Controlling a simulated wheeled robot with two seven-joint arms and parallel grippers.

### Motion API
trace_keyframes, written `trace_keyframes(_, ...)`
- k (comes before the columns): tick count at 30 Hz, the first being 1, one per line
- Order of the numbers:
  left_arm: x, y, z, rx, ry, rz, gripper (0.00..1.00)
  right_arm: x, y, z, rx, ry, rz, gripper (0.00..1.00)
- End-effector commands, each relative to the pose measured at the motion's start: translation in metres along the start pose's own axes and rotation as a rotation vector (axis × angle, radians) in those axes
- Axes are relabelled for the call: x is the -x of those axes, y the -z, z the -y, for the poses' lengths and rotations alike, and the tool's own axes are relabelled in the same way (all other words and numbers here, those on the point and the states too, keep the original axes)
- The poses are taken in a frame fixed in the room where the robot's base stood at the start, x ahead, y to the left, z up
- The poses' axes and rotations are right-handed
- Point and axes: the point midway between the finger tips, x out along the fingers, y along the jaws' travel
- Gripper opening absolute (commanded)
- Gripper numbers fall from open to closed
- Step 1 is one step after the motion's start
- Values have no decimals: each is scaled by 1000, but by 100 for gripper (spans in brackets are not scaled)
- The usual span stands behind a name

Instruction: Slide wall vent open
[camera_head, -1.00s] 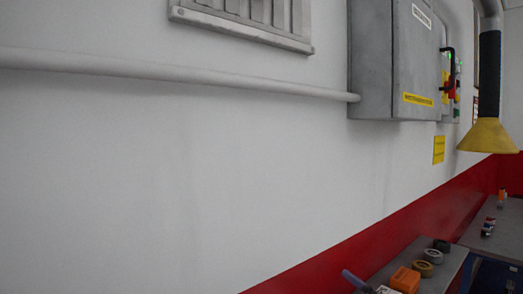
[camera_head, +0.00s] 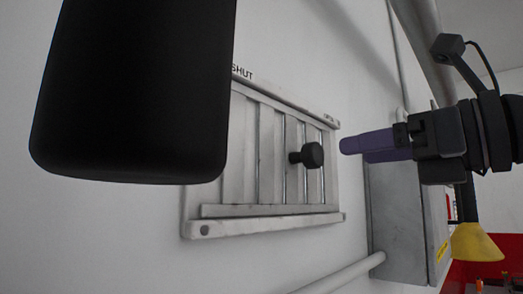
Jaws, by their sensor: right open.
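The wall vent (camera_head: 265,212) is a pale metal frame with vertical slats on the white wall, in the middle of the head view. Only narrow gaps show between its slats. A dark round knob (camera_head: 312,155) sticks out from its right part. The word SHUT is printed above the frame. My right gripper (camera_head: 350,147) comes in from the right with purple fingers pointing left at the knob. It is open and empty, and a gap shows between fingertips and knob. A large black shape hides the vent's upper left. My left gripper is not in view.
A grey wall cabinet (camera_head: 392,215) stands out from the wall right of the vent, partly behind my right gripper. A white pipe (camera_head: 345,275) runs along the wall below. A yellow hood (camera_head: 476,243) hangs at the lower right.

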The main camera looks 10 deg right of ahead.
Motion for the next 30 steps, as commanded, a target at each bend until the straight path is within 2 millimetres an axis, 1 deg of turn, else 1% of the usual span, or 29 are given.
trace_keyframes(2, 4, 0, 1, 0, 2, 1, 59, -3, -3, 0, 7, 7, 1, 84)
trace_keyframes(5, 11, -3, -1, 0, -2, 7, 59, -24, -4, -1, 6, 4, 0, 84)
trace_keyframes(9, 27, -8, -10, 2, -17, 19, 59, -59, -6, 0, 4, 2, -1, 84)
trace_keyframes(13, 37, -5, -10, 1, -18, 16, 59, -84, -5, 0, 3, 3, 0, 84)
trace_keyframes(15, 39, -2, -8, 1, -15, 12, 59, -92, -4, 0, 2, 2, 1, 84)
trace_keyframes(18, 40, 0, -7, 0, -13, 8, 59, -97, -2, 0, 3, 4, 2, 84)
trace_keyframes(24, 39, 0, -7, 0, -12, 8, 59, -97, -1, 0, 3, 4, 3, 84)
trace_keyframes(25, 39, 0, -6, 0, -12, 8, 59, -97, -1, 0, 3, 3, 3, 80)
trace_keyframes(26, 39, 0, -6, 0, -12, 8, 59, -97, -1, 0, 3, 3, 3, 74)
trace_keyframes(27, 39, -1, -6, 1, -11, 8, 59, -97, -1, 0, 3, 3, 3, 65)
trace_keyframes(29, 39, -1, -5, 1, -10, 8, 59, -97, -1, 0, 2, 3, 3, 53)
trace_keyframes(30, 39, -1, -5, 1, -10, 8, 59, -97, -1, 0, 2, 3, 3, 44)
